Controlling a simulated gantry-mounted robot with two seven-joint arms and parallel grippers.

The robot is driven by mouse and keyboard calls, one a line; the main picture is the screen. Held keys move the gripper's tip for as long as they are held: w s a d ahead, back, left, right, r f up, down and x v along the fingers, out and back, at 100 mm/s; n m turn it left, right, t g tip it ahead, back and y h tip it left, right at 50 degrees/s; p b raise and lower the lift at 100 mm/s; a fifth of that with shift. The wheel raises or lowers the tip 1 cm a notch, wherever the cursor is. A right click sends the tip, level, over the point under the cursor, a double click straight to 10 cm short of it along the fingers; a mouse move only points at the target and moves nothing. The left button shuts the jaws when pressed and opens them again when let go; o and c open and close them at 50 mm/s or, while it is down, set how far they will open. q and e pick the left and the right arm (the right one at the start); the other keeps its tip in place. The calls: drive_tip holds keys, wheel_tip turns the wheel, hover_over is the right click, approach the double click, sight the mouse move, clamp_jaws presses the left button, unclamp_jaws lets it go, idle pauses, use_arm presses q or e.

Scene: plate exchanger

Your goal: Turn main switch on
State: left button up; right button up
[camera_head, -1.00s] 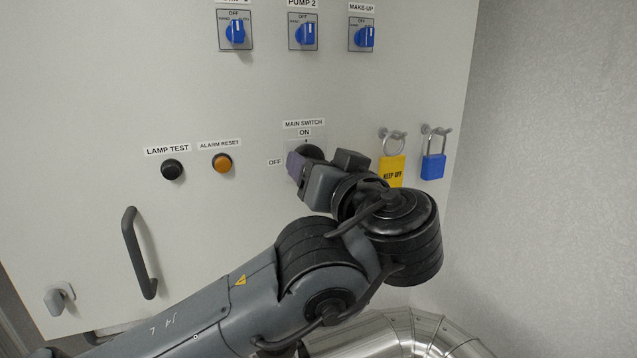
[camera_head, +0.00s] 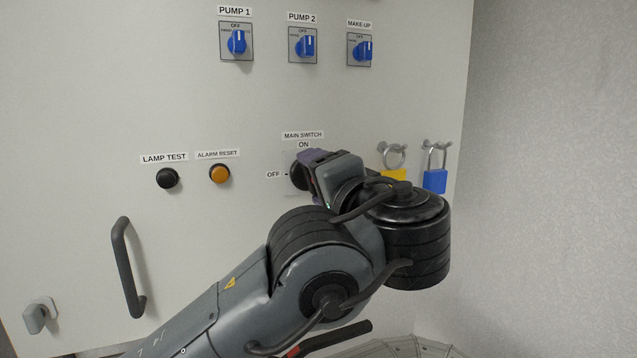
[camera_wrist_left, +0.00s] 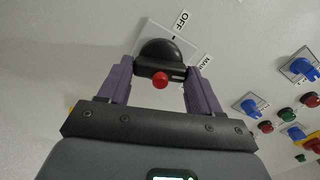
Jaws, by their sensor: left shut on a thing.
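The main switch is a black rotary knob (camera_head: 298,176) on the pale cabinet panel, below the "MAIN SWITCH" and "ON" labels and right of the "OFF" label. My left gripper (camera_head: 310,166) is at the knob and covers most of it in the head view. In the left wrist view, the purple fingers (camera_wrist_left: 160,84) are shut on the black handle of the knob (camera_wrist_left: 160,50), one on each side. A red tip shows on the handle between them. The handle's exact angle is hard to tell. My right gripper is not in view.
Blue selector knobs, including PUMP 1 (camera_head: 237,42), sit above. The lamp test button (camera_head: 167,178) and orange alarm reset button (camera_head: 219,173) are to the left. A yellow padlock (camera_head: 394,177) and blue padlock (camera_head: 435,181) hang close to the right. A door handle (camera_head: 128,267) protrudes lower left.

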use_arm(q)
drive_tip(key=m, duration=0.3)
drive_tip(key=shift+m, duration=0.4)
idle(0.4)
drive_tip(key=o, duration=1.1)
drive_tip(key=shift+d, duration=0.1)
drive_tip(key=shift+c, duration=0.2)
